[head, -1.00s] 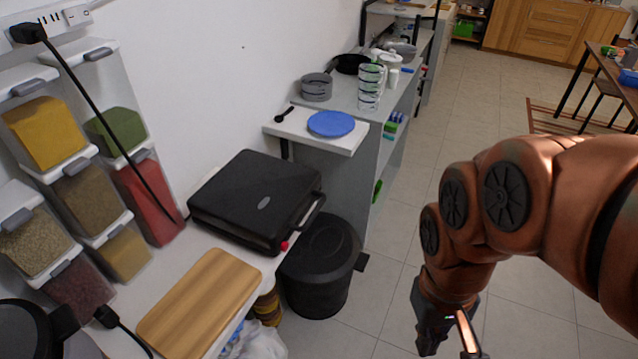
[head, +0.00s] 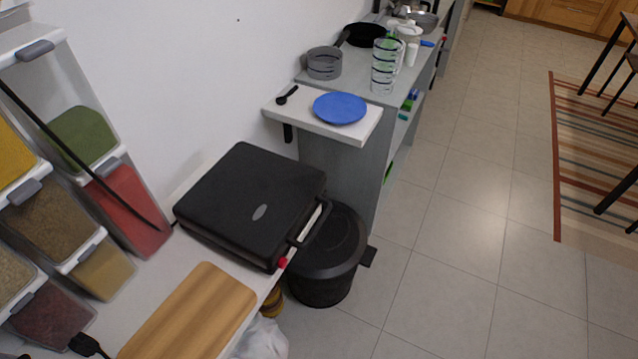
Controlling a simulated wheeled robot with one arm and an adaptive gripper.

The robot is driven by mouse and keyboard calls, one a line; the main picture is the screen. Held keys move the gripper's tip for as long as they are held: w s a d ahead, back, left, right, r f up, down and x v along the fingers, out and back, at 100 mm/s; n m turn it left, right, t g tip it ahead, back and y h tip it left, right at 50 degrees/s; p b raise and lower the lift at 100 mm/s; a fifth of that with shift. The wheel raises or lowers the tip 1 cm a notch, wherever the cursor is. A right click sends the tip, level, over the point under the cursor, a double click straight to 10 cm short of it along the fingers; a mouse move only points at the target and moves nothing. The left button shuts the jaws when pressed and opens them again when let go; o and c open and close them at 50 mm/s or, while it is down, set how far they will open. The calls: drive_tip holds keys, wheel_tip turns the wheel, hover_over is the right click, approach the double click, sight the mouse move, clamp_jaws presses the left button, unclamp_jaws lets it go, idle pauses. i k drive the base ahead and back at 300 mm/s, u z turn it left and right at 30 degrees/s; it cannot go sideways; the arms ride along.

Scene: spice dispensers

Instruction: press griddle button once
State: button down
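The griddle (head: 250,205) is a black, closed, box-shaped appliance with a grey oval badge on its lid. It sits on the white counter against the wall, left of the middle of the head view. Its handle (head: 311,222) is on the right side. A small red button (head: 282,263) shows at its near right corner, close to the counter edge.
A wooden cutting board (head: 190,318) lies in front of the griddle. A black bin (head: 325,262) stands on the floor beside the counter. A shelf holds a blue plate (head: 340,108).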

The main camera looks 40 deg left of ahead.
sight(283, 262)
drive_tip(key=z, duration=0.1)
drive_tip(key=i, duration=3.05)
drive_tip(key=u, duration=4.75)
drive_tip(key=i, duration=0.5)
drive_tip(key=z, duration=0.2)
